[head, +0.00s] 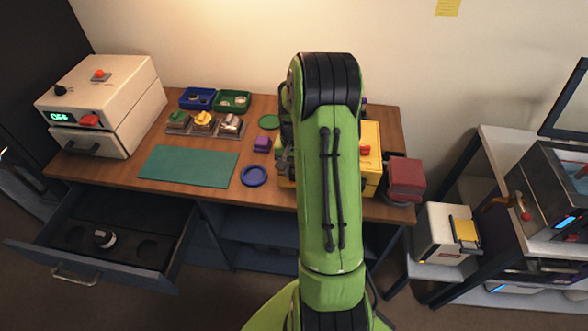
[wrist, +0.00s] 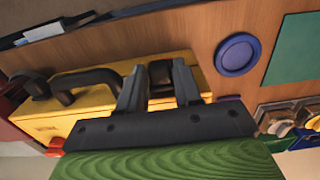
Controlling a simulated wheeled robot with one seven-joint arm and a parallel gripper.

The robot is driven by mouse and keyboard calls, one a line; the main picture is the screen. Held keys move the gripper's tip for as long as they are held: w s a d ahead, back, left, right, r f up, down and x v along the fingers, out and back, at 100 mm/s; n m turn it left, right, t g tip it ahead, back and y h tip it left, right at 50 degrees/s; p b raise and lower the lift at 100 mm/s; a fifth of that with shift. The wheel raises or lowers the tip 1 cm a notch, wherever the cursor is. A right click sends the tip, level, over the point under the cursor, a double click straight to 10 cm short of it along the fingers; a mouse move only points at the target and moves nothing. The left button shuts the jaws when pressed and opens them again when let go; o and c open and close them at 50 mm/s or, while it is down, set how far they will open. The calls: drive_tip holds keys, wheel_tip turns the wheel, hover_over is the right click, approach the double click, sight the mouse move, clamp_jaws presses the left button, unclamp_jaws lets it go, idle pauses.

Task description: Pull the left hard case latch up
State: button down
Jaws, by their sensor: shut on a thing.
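The yellow hard case (head: 372,134) stands on the bench, with its left part hidden behind my green arm in the head view. In the wrist view the case (wrist: 88,106) shows its black carry handle (wrist: 88,76). My gripper (wrist: 158,72) is at the case's left end, beside the handle, with a finger on each side of a dark part. It is shut on what appears to be the left latch, which the jaws mostly hide, so its angle cannot be told. A red latch (head: 365,150) shows at the right of my arm in the head view.
A blue round dish (head: 253,176) and a purple block (head: 262,144) lie left of the case. A green mat (head: 188,163) is farther left. A red box (head: 406,177) is at the right edge. The drawer (head: 135,253) stands open below.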

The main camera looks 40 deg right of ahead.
drive_tip(key=shift+r, duration=0.1)
drive_tip(key=c, duration=0.9)
unclamp_jaws()
wheel_tip(320, 180, up, 16)
drive_tip(key=shift+f+p, duration=0.15)
drive_tip(key=shift+p, duration=0.85)
